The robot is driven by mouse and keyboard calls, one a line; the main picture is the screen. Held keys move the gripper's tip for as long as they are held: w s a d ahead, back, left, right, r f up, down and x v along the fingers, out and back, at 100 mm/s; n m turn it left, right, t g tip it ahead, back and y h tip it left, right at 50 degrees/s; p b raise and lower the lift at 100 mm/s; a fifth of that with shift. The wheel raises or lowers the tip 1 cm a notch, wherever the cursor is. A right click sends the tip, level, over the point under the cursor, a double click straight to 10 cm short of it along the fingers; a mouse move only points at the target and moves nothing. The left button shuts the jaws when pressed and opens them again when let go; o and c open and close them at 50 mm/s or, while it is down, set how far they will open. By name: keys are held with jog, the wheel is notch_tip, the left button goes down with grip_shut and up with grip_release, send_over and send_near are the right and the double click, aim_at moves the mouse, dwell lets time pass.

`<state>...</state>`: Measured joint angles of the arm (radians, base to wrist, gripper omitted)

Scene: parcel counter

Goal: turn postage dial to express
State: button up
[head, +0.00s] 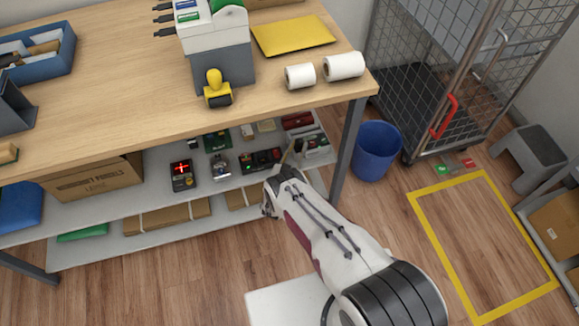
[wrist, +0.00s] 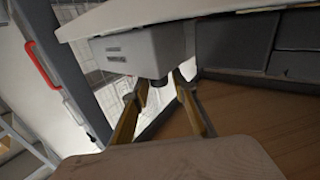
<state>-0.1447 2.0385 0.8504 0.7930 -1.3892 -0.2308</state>
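In the wrist view a pale grey box (wrist: 140,50) has a short black round part (wrist: 158,82) that looks like a knob. I cannot read any dial marking or tell its setting. My gripper (wrist: 160,84) is open, with one tan finger on each side of the black part. I cannot tell whether either finger touches it. In the head view my arm reaches to the shelf under the counter. The gripper there is small and partly hidden by my wrist, close to several small devices. No dial labelled express can be made out.
The wooden counter (head: 120,95) overhangs the lower shelf (head: 140,197). A device with a red lit display (head: 182,174) sits on that shelf. A grey table leg (head: 347,150), a blue bin (head: 376,152) and a wire cage trolley (head: 440,75) stand to the right.

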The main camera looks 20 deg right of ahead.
jog(key=v, duration=1)
dwell(0.3)
